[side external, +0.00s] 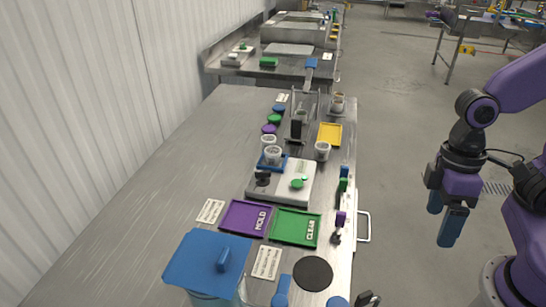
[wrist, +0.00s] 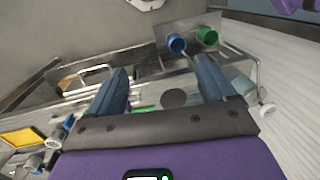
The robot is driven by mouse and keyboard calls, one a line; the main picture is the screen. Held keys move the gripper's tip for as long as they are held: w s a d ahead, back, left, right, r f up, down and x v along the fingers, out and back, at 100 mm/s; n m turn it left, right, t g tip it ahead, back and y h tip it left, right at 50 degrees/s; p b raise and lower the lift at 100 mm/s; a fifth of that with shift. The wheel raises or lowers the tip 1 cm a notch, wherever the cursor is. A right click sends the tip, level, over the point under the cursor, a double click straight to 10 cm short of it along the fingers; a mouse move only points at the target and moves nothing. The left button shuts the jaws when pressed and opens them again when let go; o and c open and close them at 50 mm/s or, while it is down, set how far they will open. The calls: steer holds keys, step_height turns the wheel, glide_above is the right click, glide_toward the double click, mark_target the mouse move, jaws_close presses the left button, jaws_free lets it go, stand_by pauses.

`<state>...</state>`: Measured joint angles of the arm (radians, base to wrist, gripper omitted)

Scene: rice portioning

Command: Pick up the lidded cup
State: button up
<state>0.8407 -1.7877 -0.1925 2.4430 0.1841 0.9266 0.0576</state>
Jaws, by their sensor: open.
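Several small pale cups stand on the steel table in the side external view. My gripper (side external: 445,215) is open and empty, pointing down to the right of the table, well apart from the cups. In the wrist view its two blue fingers (wrist: 163,88) are spread with nothing between them.
A purple tray (side external: 244,217) and a green tray (side external: 295,227) lie side by side. A large blue-lidded container (side external: 205,262) stands at the near end. The white device (side external: 290,188) and yellow tray (side external: 330,133) lie beyond. The table's left side is clear.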

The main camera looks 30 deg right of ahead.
steer(key=w+a+m+g+y, duration=0.25)
steer(key=w+a+m, duration=0.25)
steer(key=w+m, duration=0.3)
steer(key=m+t+y, duration=0.7)
steer(key=m+t, duration=0.4)
steer(key=m, duration=1.5)
glide_toward(277, 150)
steer(key=x, duration=0.6)
steer(key=shift+s+a, duration=0.15)
steer(key=shift+s, duration=0.05)
steer(key=shift+x, duration=2.65)
steer(key=shift+w, duration=0.2)
steer(key=c, duration=1.1)
